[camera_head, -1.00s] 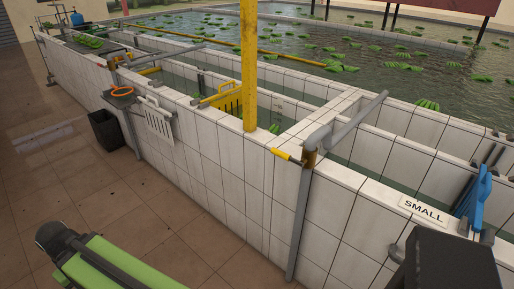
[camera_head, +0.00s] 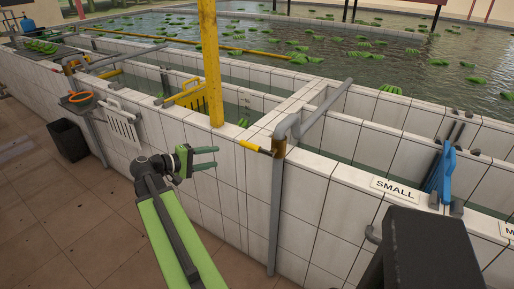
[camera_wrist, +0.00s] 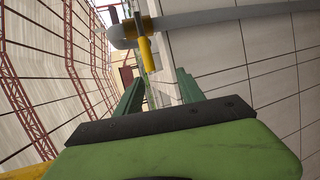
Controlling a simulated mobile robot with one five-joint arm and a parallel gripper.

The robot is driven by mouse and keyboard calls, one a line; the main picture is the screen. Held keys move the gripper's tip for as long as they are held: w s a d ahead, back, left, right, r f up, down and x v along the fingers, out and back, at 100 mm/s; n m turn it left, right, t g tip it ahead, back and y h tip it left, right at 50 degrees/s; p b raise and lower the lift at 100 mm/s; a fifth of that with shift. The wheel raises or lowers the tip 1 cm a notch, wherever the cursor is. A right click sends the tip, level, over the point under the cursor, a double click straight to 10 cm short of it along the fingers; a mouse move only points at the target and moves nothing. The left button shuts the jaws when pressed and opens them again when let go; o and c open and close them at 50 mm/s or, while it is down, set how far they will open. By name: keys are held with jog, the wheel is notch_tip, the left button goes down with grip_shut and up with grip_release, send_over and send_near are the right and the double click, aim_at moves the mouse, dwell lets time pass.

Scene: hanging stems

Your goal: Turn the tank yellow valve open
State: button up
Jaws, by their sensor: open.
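The yellow valve handle (camera_head: 254,147) sticks out to the left from the top of a grey upright pipe (camera_head: 277,205) at the tank wall. In the wrist view the yellow handle (camera_wrist: 147,55) shows ahead, just beyond the fingers. My gripper (camera_head: 214,157) is open and empty in front of the white tiled wall, its green fingers pointing right towards the handle. A clear gap lies between the fingertips and the handle in the head view. In the wrist view the fingers (camera_wrist: 159,90) stand to both sides of the line to the handle, without touching it.
A yellow post (camera_head: 210,70) rises from the tank wall (camera_head: 320,215) behind my gripper. A "SMALL" sign (camera_head: 394,190) and blue tool (camera_head: 441,172) are at the right.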

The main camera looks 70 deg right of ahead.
aim_at(256, 148)
jog(key=s+d+f+g+b, duration=0.1)
jog(key=s+d+b, duration=0.2)
jog(key=s+d, duration=0.9)
jog(key=d, duration=0.3)
jog(key=shift+f, duration=0.3)
jog(key=shift+s, duration=0.1)
grip_shut()
dwell(0.7)
